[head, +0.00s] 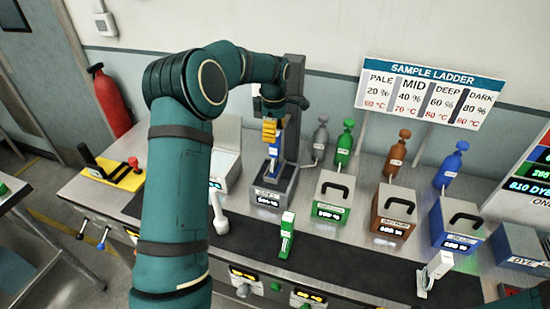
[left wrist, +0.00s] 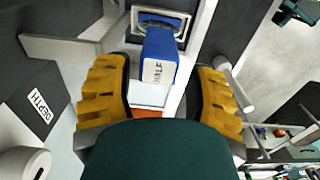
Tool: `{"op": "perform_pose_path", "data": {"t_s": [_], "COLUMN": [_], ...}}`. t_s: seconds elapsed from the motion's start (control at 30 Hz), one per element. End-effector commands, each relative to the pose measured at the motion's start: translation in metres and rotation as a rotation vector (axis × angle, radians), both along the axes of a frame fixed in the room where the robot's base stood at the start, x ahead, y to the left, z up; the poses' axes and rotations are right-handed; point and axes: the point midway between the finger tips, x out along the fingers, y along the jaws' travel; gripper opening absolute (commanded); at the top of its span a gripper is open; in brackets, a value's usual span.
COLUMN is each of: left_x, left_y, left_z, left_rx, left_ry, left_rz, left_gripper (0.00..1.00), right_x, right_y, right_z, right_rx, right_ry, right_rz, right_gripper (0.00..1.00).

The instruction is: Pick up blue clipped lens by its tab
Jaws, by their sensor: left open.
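The blue clipped lens (head: 274,152) stands upright at the grey station (head: 272,192) at the back of the bench. In the left wrist view its blue tab (left wrist: 160,58) with a white HALF label shows between my fingers. My left gripper (head: 269,131) has yellow finger pads and is above the tab in the head view. In the left wrist view the open left gripper (left wrist: 165,95) has a finger on each side of the tab, with gaps on both sides. The lens's lower part is hidden. My right gripper is not in view.
A green clipped piece (head: 287,236) and a white one (head: 433,272) stand on the dark mat (head: 345,268).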

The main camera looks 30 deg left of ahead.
Motion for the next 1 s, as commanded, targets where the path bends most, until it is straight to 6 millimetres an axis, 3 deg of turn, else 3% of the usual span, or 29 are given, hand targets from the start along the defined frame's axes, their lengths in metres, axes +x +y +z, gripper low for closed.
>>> {"op": "perform_pose_path", "data": {"t_s": [0.2, 0.5, 0.53, 0.67, 0.7, 1.0], "left_x": [0.001, 0.002, 0.001, 0.001, 0.001, 0.001], "left_y": [-0.002, -0.002, -0.002, -0.002, -0.002, -0.002], "left_z": [-0.029, -0.033, -0.032, -0.032, -0.032, -0.033], "left_rx": [-0.001, -0.001, -0.001, -0.001, -0.001, -0.001], "left_ry": [0.003, 0.001, 0.001, 0.001, 0.001, 0.002], "left_rz": [0.000, 0.000, 0.000, -0.001, -0.001, -0.001], "left_gripper": [0.55, 0.55, 0.50, 0.05, 0.00, 0.00], "right_x": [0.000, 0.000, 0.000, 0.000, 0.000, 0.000], "right_y": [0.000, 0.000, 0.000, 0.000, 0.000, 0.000], "right_z": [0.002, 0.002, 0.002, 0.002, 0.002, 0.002], "right_rx": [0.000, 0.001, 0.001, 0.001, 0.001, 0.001], "right_ry": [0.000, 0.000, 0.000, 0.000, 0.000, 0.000], "right_rz": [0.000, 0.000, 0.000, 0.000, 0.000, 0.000], "right_gripper": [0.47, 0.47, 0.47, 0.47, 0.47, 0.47]}}
